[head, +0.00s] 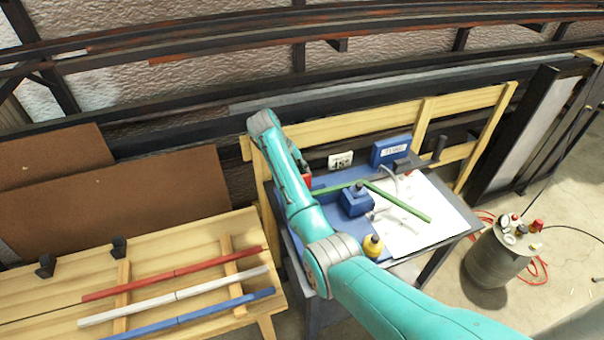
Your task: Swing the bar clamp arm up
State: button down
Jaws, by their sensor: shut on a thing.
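A bent green lath (400,203) lies across the blue workbench (313,215), with its bend beside a blue block (356,202). A small red part (305,181) shows at the lath's left end, partly covered by my teal arm. I cannot tell whether it belongs to the bar clamp. A dark bar with an upright handle (438,150) stands at the bench's right rear, apart from my arm. My arm reaches over the bench's left side. My gripper is hidden behind my arm, so its contact with the clamp arm does not show.
A blue labelled box (390,151) and a "45°" card (340,161) stand at the back. A yellow-capped bottle (373,246) stands in front. Red (175,273), white (172,297) and blue (188,315) laths lie on the left wooden table. A drum (496,257) stands right.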

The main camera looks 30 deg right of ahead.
jog(key=shift+w+f+g, duration=0.1)
jog(key=shift+f+g, duration=0.1)
jog(key=shift+g, duration=0.3)
jog(key=shift+d+f, duration=0.1)
jog(key=shift+f, duration=0.05)
jog(key=c, duration=0.9)
grip_release()
jog(key=shift+w, duration=0.1)
